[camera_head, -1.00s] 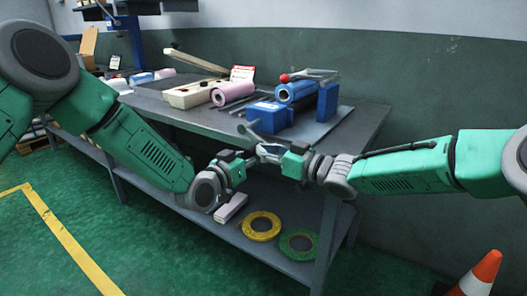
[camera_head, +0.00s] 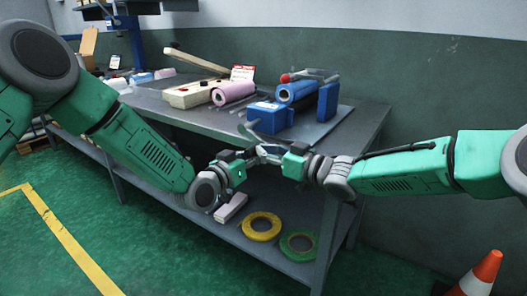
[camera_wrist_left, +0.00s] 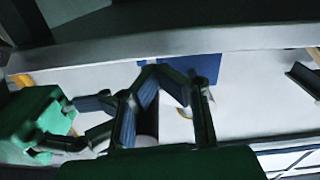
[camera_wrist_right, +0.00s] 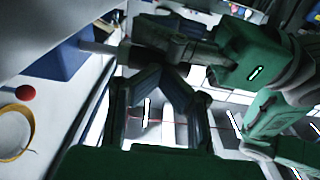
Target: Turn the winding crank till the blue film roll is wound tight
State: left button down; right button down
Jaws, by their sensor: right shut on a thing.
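The blue film roll (camera_head: 298,92) lies on the winder at the right part of the bench top, by a blue upright block (camera_head: 327,101). A red-knobbed lever (camera_head: 285,78) sits above the roll. A grey crank piece (camera_head: 250,134) juts out over the bench's front edge. My right gripper (camera_head: 276,152) is shut on the crank in front of this edge; its exact contact is hard to make out. My left gripper (camera_head: 240,163) is close beside it, almost touching. In the left wrist view its fingers (camera_wrist_left: 158,80) show, but their gap is unclear.
A blue box (camera_head: 270,117), a pink roll (camera_head: 232,93) and a cream sealer (camera_head: 195,94) stand on the bench. The lower shelf holds yellow (camera_head: 261,239) and green (camera_head: 299,257) tape rings. An orange cone (camera_head: 486,268) stands at the lower right.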

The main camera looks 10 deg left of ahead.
pick_arm(q)
jog(key=shift+w+a+r, duration=0.1)
jog(key=shift+w+r, duration=0.1)
jog(key=shift+r, duration=0.35)
jog(key=c, duration=1.4)
grip_release()
jog(key=shift+o, duration=0.2)
jog(key=shift+s+f, duration=0.1)
jog(key=shift+s, duration=0.05)
